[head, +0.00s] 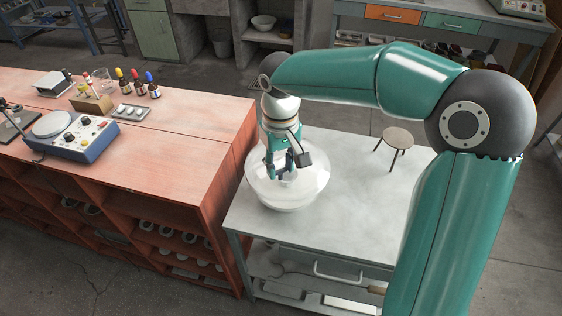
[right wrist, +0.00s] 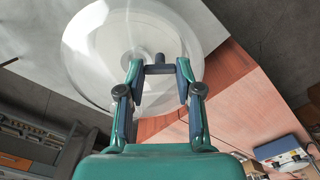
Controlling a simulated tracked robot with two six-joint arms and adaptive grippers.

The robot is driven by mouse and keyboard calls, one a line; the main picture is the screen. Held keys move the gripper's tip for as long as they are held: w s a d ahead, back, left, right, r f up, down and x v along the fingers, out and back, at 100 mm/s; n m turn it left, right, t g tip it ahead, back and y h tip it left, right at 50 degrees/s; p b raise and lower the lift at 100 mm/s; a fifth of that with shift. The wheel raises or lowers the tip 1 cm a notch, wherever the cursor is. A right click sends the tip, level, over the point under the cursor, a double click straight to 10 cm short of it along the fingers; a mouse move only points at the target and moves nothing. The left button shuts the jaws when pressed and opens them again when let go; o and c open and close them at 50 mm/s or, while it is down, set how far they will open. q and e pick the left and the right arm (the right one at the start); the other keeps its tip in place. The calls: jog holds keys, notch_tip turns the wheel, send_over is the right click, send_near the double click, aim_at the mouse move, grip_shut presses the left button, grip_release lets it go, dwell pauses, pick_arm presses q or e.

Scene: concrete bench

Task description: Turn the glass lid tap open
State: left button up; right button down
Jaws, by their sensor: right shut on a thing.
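A round, clear glass vessel with a wide glass lid (head: 316,178) stands at the left side of the grey bench. The lid also shows in the right wrist view (right wrist: 88,48), seen from above. My right gripper (head: 284,171) reaches down over the middle of the lid. In the right wrist view its two fingers (right wrist: 160,72) sit on either side of the small dark tap (right wrist: 160,60) and are shut on it. The fingers partly hide the tap in the head view, so its exact turn is hard to tell. My left gripper is not in view.
A small round stool-like stand (head: 398,137) is at the bench's back right. The grey benchtop (head: 350,205) is otherwise mostly clear. A red bench (head: 190,150) adjoins at left, bearing a blue hotplate-like device (head: 75,138), dropper bottles (head: 138,85) and a white tray (head: 130,112).

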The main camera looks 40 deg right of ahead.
jog(key=n, duration=0.4)
jog(key=shift+r+n+p, duration=0.1)
jog(key=shift+n+p, duration=0.2)
jog(key=shift+p, duration=0.1)
jog(key=shift+n+p, duration=0.35)
jog(key=shift+n, duration=1.95)
jog(key=c, duration=0.8)
grip_release()
jog(key=shift+o, duration=0.2)
notch_tip(320, 180, up, 12)
